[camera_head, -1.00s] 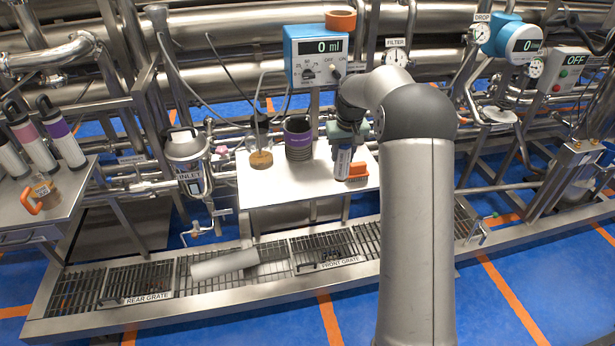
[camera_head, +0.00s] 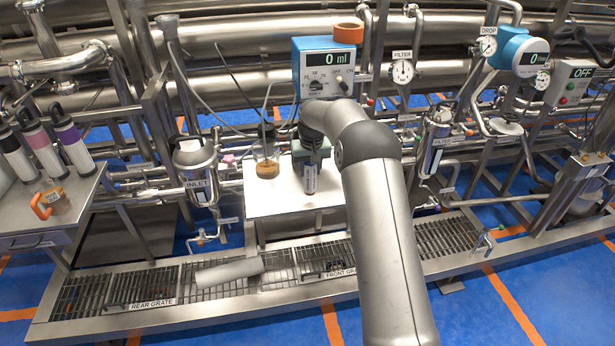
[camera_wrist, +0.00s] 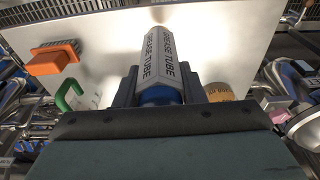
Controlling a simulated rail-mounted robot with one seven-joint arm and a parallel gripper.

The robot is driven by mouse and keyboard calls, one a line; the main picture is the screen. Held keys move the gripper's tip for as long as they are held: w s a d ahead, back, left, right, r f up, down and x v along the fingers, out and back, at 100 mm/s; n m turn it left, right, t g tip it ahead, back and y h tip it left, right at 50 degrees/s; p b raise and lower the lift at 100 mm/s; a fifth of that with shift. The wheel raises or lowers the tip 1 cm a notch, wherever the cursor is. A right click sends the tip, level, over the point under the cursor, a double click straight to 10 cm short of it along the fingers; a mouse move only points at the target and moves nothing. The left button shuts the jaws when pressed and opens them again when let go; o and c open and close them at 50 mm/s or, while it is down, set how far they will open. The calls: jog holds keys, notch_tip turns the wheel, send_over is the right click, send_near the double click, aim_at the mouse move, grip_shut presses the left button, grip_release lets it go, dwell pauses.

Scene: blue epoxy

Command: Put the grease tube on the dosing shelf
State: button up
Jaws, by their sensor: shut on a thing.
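The grease tube (camera_head: 310,182) is a pale tube with dark lettering, held upright over the white dosing shelf (camera_head: 264,204). In the wrist view the grease tube (camera_wrist: 160,50) shows its printed name and a blue part between the fingers. My gripper (camera_head: 309,164) is shut on it; both fingers of my gripper (camera_wrist: 158,88) flank the blue part in the wrist view. The dosing shelf (camera_wrist: 228,38) fills the background there. I cannot tell whether the tube's lower end touches the shelf.
An amber-filled beaker (camera_head: 267,168) stands left of the tube on the shelf. A blue dosing unit (camera_head: 326,68) is above and behind. The front left of the shelf is clear.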

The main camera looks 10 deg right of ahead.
aim_at(307, 177)
jog(key=shift+w+a+f, duration=0.1)
jog(key=shift+a+f, duration=0.05)
jog(key=shift+f, duration=0.05)
jog(key=shift+w+a+f, duration=0.1)
jog(key=shift+a+f, duration=0.1)
jog(key=shift+f, duration=1.6)
jog(key=shift+f, duration=0.1)
jog(key=o, duration=1)
